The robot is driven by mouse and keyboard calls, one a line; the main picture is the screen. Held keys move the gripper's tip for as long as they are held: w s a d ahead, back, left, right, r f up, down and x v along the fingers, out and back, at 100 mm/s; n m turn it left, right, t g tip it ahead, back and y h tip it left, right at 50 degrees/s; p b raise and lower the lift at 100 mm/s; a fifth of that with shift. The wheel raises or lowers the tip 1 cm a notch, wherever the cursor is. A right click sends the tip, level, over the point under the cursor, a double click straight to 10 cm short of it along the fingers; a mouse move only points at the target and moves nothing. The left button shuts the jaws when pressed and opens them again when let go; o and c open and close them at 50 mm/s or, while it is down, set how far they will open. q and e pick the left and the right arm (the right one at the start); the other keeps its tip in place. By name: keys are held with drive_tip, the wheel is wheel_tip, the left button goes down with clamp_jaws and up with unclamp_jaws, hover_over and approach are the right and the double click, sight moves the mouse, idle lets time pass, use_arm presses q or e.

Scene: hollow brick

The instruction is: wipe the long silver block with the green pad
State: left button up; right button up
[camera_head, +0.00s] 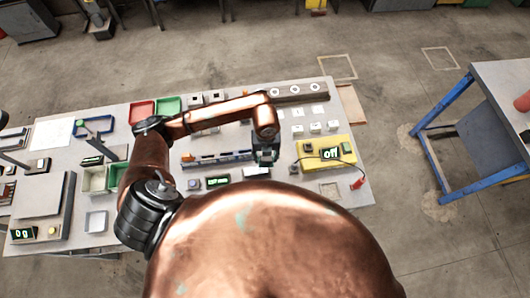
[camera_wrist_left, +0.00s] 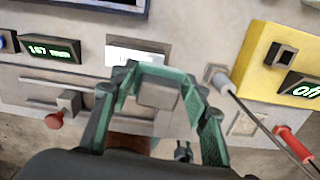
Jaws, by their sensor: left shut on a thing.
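My left gripper (camera_head: 265,155) is over the front middle of the table in the head view. In the left wrist view its green-tinted fingers (camera_wrist_left: 158,90) are closed around a small grey block-shaped thing (camera_wrist_left: 158,95). I cannot tell whether this is part of the silver block or of something else. Silver bars (camera_wrist_left: 120,125) lie on the table just beyond and below the fingers in the wrist view. I cannot make out the green pad with certainty. My right gripper is not in view.
A yellow box (camera_head: 325,153) reading "Off" stands right of the gripper, with a red plug (camera_head: 357,183) on a cable beside it. A lit display (camera_head: 217,182) is to the left. Red (camera_head: 142,111) and green (camera_head: 168,105) trays are at the back.

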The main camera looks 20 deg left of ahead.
use_arm(q)
drive_tip(key=shift+r+p, duration=0.45)
drive_tip(key=shift+r, duration=0.55)
